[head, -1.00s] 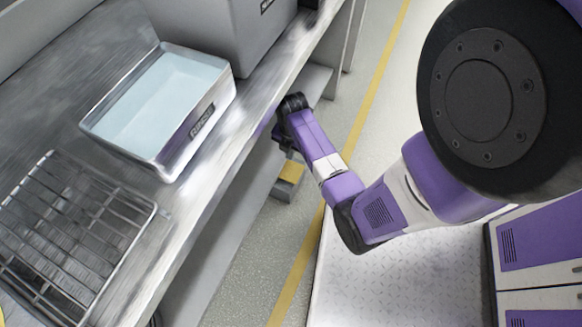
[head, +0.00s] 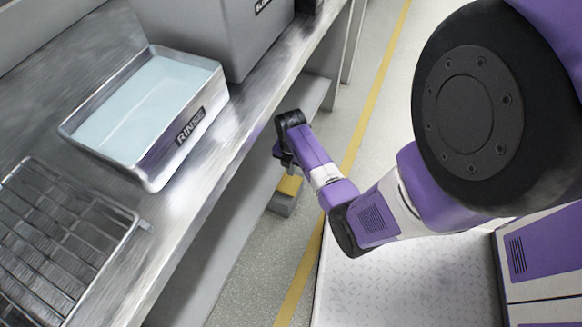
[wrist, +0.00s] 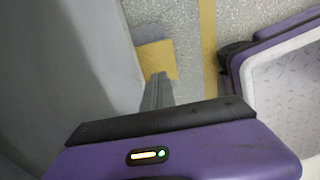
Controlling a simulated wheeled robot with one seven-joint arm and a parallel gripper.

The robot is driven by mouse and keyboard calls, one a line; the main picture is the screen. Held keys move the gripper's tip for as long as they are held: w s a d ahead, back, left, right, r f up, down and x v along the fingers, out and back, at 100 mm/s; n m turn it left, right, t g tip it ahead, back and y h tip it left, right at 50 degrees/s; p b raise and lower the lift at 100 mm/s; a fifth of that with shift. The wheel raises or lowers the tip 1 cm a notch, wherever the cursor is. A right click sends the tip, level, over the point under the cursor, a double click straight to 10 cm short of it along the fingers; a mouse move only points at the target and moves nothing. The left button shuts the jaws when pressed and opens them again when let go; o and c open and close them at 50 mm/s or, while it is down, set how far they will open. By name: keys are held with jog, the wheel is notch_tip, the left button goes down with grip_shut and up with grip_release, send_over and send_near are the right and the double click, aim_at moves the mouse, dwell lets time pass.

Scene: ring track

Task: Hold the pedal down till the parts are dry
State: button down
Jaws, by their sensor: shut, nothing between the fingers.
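The pedal (head: 290,186) stands low on the floor beside the bench, with a yellow top and a grey base. In the wrist view the yellow pedal (wrist: 158,58) shows just beyond my fingertips. My gripper (wrist: 157,78) is shut with nothing between its fingers and points down toward the pedal. In the head view my gripper (head: 287,162) is largely hidden by the wrist, above the pedal. I cannot tell whether the fingertips touch it. No parts can be made out.
The steel bench (head: 185,215) is at left, holding a tray of pale blue liquid labelled RINSE (head: 190,125), a wire rack (head: 65,235) with nothing visible on it, and a large grey tank (head: 210,30). A yellow floor line (head: 300,275) runs along the open aisle.

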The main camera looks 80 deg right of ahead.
aim_at(293, 185)
notch_tip(293, 185, down, 8)
jog(key=b, duration=0.4)
jog(key=shift+s+a+f+t+p, duration=0.15)
jog(key=shift+f+t+p, duration=0.1)
jog(key=shift+t+p, duration=0.3)
jog(key=shift+s+f, duration=0.15)
jog(key=shift+f, duration=0.5)
jog(key=shift+s+f, duration=0.15)
jog(key=shift+f, duration=0.05)
dwell(1.6)
